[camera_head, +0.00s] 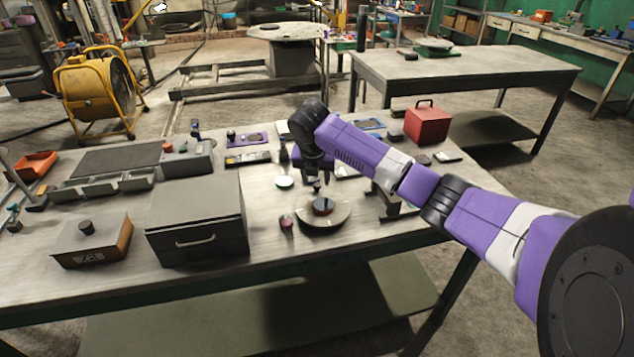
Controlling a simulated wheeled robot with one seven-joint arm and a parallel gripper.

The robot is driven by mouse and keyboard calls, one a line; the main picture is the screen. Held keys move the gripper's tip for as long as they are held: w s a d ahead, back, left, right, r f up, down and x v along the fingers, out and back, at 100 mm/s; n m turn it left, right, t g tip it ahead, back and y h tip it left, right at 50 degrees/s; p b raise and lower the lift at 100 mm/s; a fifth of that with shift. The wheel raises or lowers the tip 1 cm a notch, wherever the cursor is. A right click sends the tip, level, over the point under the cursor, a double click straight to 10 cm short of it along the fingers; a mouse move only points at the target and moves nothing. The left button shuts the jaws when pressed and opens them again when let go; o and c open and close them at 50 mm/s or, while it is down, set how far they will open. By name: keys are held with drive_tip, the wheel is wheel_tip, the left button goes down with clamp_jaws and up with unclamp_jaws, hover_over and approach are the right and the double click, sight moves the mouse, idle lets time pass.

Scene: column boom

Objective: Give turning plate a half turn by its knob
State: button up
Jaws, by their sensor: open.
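A round, pale plate (340,217), which looks like the turning plate, lies flat near the front edge of the workbench. A small dark and reddish round piece (322,205) sits at its middle; whether this is the knob I cannot tell for sure. My gripper (316,187) points down just above and slightly behind this piece. Its fingers are dark, small and open with nothing seen between them. A gap seems to remain between fingertips and plate, but contact is hard to judge.
A small dark-red object (286,223) stands close left of the plate. A grey drawer box (196,222) and a brown box with a black knob (92,241) stand further left. A red case (427,124) stands at the back right. Bare bench lies front right of the plate.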

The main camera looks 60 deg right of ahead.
drive_tip(key=v, duration=0.5)
drive_tip(key=shift+r, duration=0.15)
idle(0.4)
